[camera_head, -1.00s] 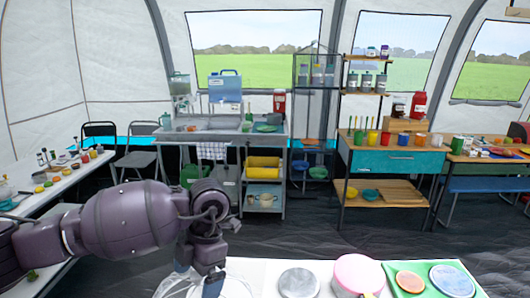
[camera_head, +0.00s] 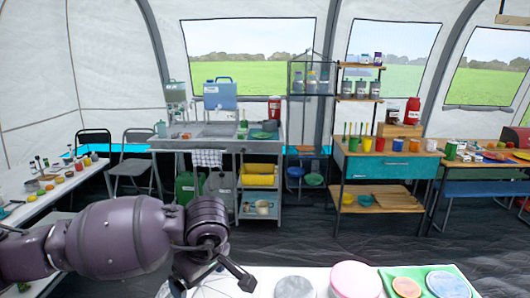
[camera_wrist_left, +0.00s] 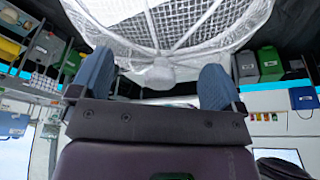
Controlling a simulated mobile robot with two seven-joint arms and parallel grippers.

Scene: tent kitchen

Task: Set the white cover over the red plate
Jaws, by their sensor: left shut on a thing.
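The white cover (camera_wrist_left: 185,30) is a mesh dome with pale ribs and a knob. In the left wrist view it fills the top middle, its knob between the blue fingers of my left gripper (camera_wrist_left: 158,82). The gripper is shut on the knob. In the head view only a pale part of the cover shows at the bottom edge, below my left wrist. I cannot make out a plainly red plate. A pink round thing (camera_head: 355,280) and an orange-red disc (camera_head: 406,287) lie on the near white table. My right gripper is not in view.
The near table also has a grey disc (camera_head: 295,287), a green mat (camera_head: 467,271) and a blue disc (camera_head: 447,284). A side table (camera_head: 48,198) with small items stands at left. A sink unit (camera_head: 215,143) and a teal-drawer bench (camera_head: 390,166) stand behind. Dark floor lies between.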

